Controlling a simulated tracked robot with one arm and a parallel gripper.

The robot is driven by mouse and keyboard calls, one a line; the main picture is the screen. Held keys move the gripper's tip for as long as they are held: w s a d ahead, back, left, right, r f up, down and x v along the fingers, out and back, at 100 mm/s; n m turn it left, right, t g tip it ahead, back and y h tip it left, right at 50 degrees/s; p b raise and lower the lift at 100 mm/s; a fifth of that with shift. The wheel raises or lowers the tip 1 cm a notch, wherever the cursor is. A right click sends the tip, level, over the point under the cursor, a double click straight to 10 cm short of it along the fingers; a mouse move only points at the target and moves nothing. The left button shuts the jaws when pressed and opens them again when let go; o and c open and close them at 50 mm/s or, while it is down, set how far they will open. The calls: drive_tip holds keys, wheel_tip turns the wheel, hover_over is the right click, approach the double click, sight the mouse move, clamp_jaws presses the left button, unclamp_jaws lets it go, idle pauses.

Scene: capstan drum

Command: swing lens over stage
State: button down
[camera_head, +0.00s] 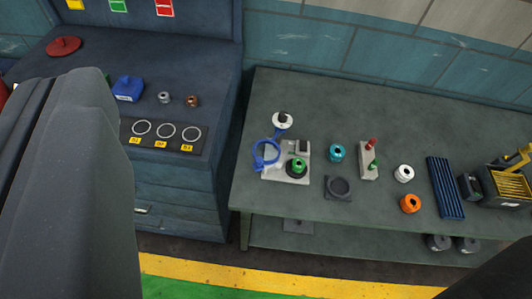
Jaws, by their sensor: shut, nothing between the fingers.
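A blue ring (266,153), which looks like the lens, hangs at the left edge of a pale base plate (271,175) on the green-grey workbench. A blue piece (281,133) and a white disc with a dark knob (283,119) are behind it; how they join the ring is too small to tell. A black round seat, which looks like the stage (297,173), sits on the plate's right part with a green ringed part (298,164) on it. The blue ring is left of the seat, not above it. I cannot make out my gripper's fingertips in this view.
A dark blue cabinet (190,200) stands left.

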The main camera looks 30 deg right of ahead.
sight(259, 159)
drive_tip(key=c, duration=1.6)
unclamp_jaws()
drive_tip(key=shift+w+d+f, duration=0.1)
drive_tip(key=shift+w, duration=0.05)
drive_tip(key=shift+c, duration=0.2)
drive_tip(key=shift+o, duration=1.4)
drive_tip(key=w+d+f+h, duration=0.3)
drive_tip(key=w+d+f, duration=0.7)
drive_tip(key=w+d, duration=0.2)
drive_tip(key=shift+w+d+t+h+b, duration=0.15)
drive_tip(key=shift+t+h+b, duration=0.15)
drive_tip(key=shift+b, duration=0.15)
drive_tip(key=w+d+f+n+y, duration=0.15)
drive_tip(key=d+f, duration=0.25)
drive_tip(key=f, duration=0.6)
drive_tip(key=w+d+f+n+y+b, duration=0.1)
drive_tip(key=w+d+f, duration=0.25)
drive_tip(key=f, duration=0.55)
drive_tip(key=w+d+f+n+y, duration=0.1)
drive_tip(key=d+f, duration=0.3)
drive_tip(key=f, duration=0.6)
drive_tip(key=s+a+f+t+y+b, duration=0.15)
drive_tip(key=s+f+y, duration=0.35)
drive_tip(key=f, duration=0.7)
drive_tip(key=shift+m, duration=0.25)
drive_tip(key=x, duration=1.3)
drive_tip(key=shift+a, duration=0.2)
clamp_jaws()
